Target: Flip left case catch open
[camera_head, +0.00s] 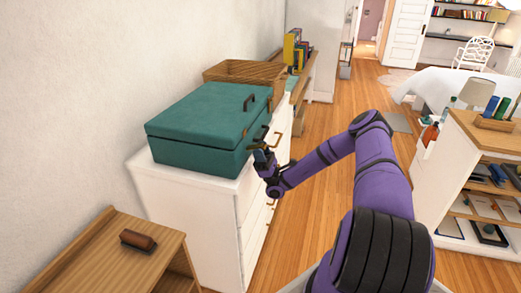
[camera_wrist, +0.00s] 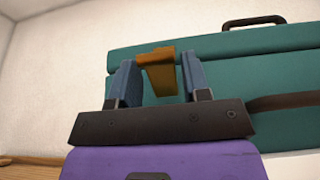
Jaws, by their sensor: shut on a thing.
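The teal case (camera_head: 205,125) lies closed on the white dresser (camera_head: 190,195), its front toward the right in the head view. My gripper (camera_head: 261,155) is at the case's front, near its closer end. In the wrist view, the brass-coloured catch (camera_wrist: 161,78) stands out from the case front (camera_wrist: 230,72) between the two blue fingers of my gripper (camera_wrist: 160,66). The case's dark carry handle shows in the wrist view (camera_wrist: 254,20).
A low wooden table (camera_head: 105,262) with a brown object (camera_head: 138,240) is at the front left. A wooden shelf unit (camera_head: 480,150) stands at the right. Open wooden floor (camera_head: 335,105) lies between.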

